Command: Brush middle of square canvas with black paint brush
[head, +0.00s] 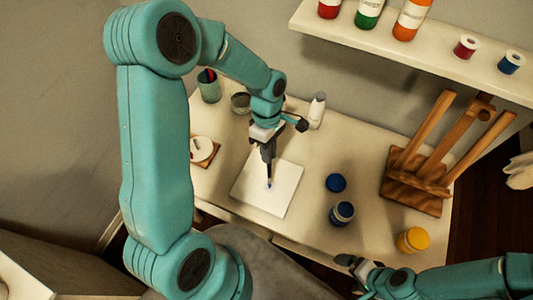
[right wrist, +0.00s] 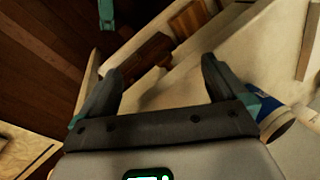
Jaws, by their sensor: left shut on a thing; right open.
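The white square canvas (head: 285,199) lies flat on the table. My left gripper (head: 267,139) is above it, shut on the dark paint brush (head: 269,167). The brush points down, its tip at about the middle of the canvas. A small blue mark shows at the tip; I cannot tell whether the tip touches or hovers just above. My right gripper (head: 349,264) is at the table's front edge, away from the canvas. In the right wrist view its two fingers (right wrist: 163,75) are apart with nothing between them.
A blue paint jar (head: 342,214), its blue lid (head: 336,183) and a yellow jar (head: 413,240) stand right of the canvas. A wooden easel (head: 415,182) is further right. Cups (head: 209,87) and a white bottle (head: 317,110) stand behind. A shelf (head: 437,60) with bottles overhangs the back.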

